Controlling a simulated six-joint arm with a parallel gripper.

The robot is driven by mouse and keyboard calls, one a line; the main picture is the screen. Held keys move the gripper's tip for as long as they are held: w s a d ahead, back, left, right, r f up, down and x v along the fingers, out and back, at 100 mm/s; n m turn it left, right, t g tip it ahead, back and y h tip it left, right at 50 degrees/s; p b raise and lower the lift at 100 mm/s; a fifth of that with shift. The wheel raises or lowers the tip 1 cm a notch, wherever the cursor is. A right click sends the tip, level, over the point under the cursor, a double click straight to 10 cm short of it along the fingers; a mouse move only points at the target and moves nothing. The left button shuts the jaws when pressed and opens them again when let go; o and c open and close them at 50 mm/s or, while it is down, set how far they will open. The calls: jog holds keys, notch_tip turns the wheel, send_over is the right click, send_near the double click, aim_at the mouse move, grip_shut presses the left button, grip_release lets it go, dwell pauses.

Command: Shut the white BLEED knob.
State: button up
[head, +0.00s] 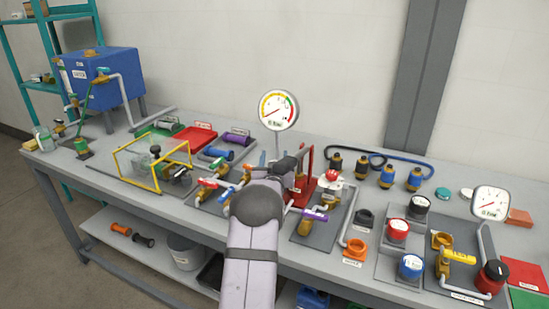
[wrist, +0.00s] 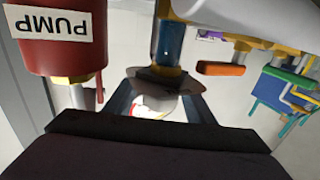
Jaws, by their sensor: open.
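My gripper (head: 298,160) is over the middle of the bench in the head view, seen from behind, with my arm in front of it. In the wrist view my gripper (wrist: 160,100) is open, one finger on each side of a lobed knob (wrist: 165,82). That knob sits on a brass collar at the end of a blue post (wrist: 168,42) and looks grey-brown in shade. It is probably the BLEED knob, but I see no label. I cannot tell whether the fingers touch it. In the head view the knob is hidden behind my gripper.
A red cylinder marked PUMP (wrist: 62,45) is close to the left finger in the wrist view. A round gauge (head: 278,110) stands just behind my gripper. A purple-handled valve (head: 314,214) is right of my arm, and red- and orange-handled valves (head: 208,183) are left.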

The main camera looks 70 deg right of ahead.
jog(key=c, duration=1)
jog(key=shift+g+b, duration=0.3)
jog(key=shift+b, duration=0.1)
jog(key=shift+s+d+m+g+h+p, duration=0.1)
jog(key=shift+s+m+g+h+p, duration=0.15)
jog(key=shift+m+g, duration=0.95)
jog(key=shift+s+a+m+g+h+p, duration=0.15)
jog(key=shift+s+m+g, duration=0.45)
jog(key=shift+g, duration=1)
jog(key=shift+s+d+m+g+h+p, duration=0.1)
jog(key=shift+d+m+g+h+p, duration=0.15)
jog(key=shift+m+g, duration=1)
jog(key=shift+a+g, duration=0.1)
jog(key=shift+g, duration=0.25)
